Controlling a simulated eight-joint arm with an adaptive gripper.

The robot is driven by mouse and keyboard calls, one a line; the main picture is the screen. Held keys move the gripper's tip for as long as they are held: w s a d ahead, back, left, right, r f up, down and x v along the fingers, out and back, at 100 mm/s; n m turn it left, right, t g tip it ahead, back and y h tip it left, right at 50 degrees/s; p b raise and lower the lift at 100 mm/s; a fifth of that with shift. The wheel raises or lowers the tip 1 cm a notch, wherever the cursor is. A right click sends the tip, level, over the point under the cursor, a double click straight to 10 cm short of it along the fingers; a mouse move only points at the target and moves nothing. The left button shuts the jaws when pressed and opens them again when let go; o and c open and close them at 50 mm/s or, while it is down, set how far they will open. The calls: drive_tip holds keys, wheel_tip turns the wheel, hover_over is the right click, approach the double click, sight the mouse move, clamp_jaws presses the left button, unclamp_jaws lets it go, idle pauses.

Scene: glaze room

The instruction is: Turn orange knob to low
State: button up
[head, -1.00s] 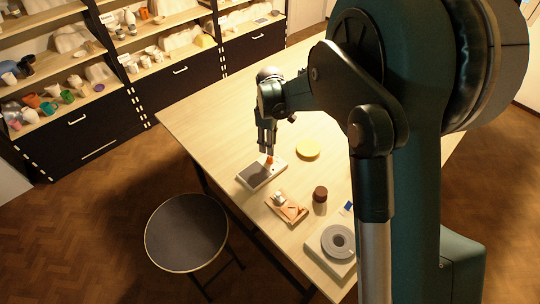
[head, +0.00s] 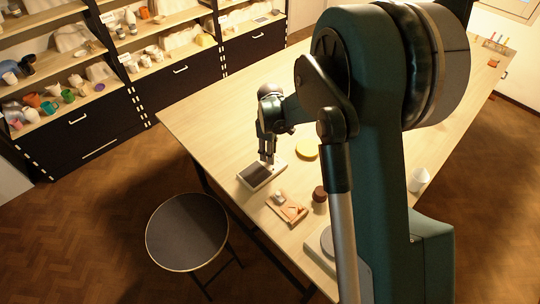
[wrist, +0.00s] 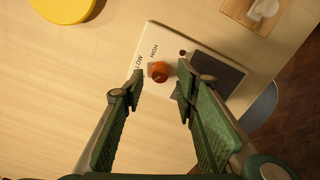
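The orange knob (wrist: 159,71) stands on a white control box (wrist: 168,42) beside a dark square panel (wrist: 215,73). The words LOW (wrist: 140,62) and HIGH (wrist: 154,50) are printed by the knob; I cannot clearly tell where its pointer aims. My gripper (wrist: 160,76) is open, one fingertip on each side of the knob, with gaps visible between fingers and knob. In the head view my gripper (head: 267,159) points down at the box (head: 244,179) on the table, and its fingers hide the knob.
A yellow disc (head: 306,151) lies right of the box on the wooden table (head: 215,120). A wooden tray (head: 293,214) with small items and a brown jar (head: 319,194) are nearer. A grey stool (head: 187,230) stands by the table. The table's left end is clear.

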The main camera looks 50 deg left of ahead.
drive_tip(key=shift+f, duration=1.05)
drive_tip(key=shift+c, duration=0.5)
drive_tip(key=c, duration=0.8)
